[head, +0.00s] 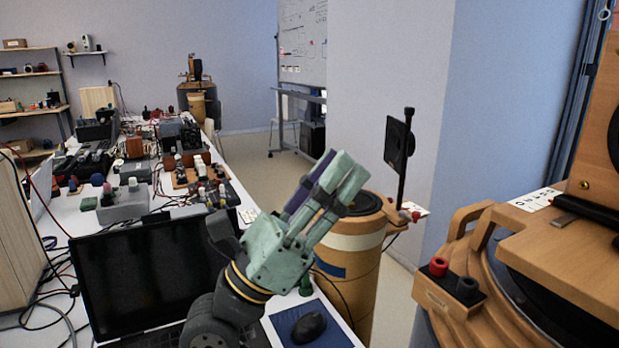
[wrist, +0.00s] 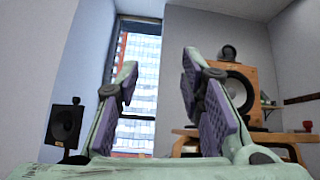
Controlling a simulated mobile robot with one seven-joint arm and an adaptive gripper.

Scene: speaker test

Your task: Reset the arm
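My gripper (head: 338,168) is pale green with purple pads and is raised above the laptop end of the long table. Its fingers point up and to the right in the head view. In the wrist view the two fingers of my gripper (wrist: 160,80) stand apart with nothing between them, so it is open and empty. The wrist camera looks past the fingers to a window (wrist: 137,85) and a wooden speaker (wrist: 238,90).
An open black laptop (head: 145,275) and a mouse (head: 309,327) lie near my arm. A wooden barrel-shaped speaker (head: 352,262) stands just behind the gripper, with a black panel on a post (head: 400,142). A large wooden speaker unit (head: 545,245) fills the right. Electronics clutter the long table.

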